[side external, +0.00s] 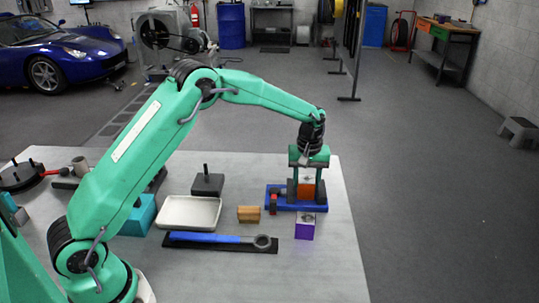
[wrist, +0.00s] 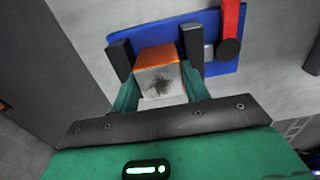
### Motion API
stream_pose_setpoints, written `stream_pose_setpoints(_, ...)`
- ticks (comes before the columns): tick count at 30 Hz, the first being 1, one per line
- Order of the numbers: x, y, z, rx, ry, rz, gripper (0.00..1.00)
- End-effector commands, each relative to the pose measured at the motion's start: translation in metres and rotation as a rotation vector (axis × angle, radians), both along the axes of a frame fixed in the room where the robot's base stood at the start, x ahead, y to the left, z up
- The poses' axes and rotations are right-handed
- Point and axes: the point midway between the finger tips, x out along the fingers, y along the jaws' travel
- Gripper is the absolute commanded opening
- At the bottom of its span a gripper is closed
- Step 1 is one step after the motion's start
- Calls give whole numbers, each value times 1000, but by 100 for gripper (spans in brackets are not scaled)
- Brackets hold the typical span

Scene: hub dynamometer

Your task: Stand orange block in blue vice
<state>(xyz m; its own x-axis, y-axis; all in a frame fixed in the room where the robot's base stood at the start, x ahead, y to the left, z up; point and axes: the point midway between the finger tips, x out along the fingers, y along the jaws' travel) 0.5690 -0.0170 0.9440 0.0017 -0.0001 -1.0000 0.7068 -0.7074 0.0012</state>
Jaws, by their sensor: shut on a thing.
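The orange block (side external: 306,187) is between the fingers of my gripper (side external: 307,180), which is shut on it. In the wrist view, the block (wrist: 158,54) shows an orange side and a pale grey face with a dark mark, with my green fingers (wrist: 161,88) on either side. The blue vice (side external: 310,206) lies near the table's right edge. In the wrist view, its blue base (wrist: 170,33) shows behind the block, and its two dark jaws stand on either side of the block. I cannot tell whether the block touches the vice floor.
A purple block (side external: 305,229) stands just in front of the vice. A wooden block (side external: 249,214), a white tray (side external: 188,212) and a blue-handled tool (side external: 215,238) on a dark mat lie to the left. A dark weight with a post (side external: 207,184) stands behind the tray.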

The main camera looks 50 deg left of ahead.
Motion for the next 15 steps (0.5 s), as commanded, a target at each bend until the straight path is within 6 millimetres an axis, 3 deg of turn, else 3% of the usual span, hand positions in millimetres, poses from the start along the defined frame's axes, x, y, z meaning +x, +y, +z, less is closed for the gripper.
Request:
stream_pose_setpoints(4,0,0,-11,0,1,0,25)
stream_pose_setpoints(5,-1,0,-12,1,4,0,51)
stream_pose_setpoints(7,-1,0,-12,0,4,0,64)
stream_pose_setpoints(15,-2,1,-13,0,7,1,67)
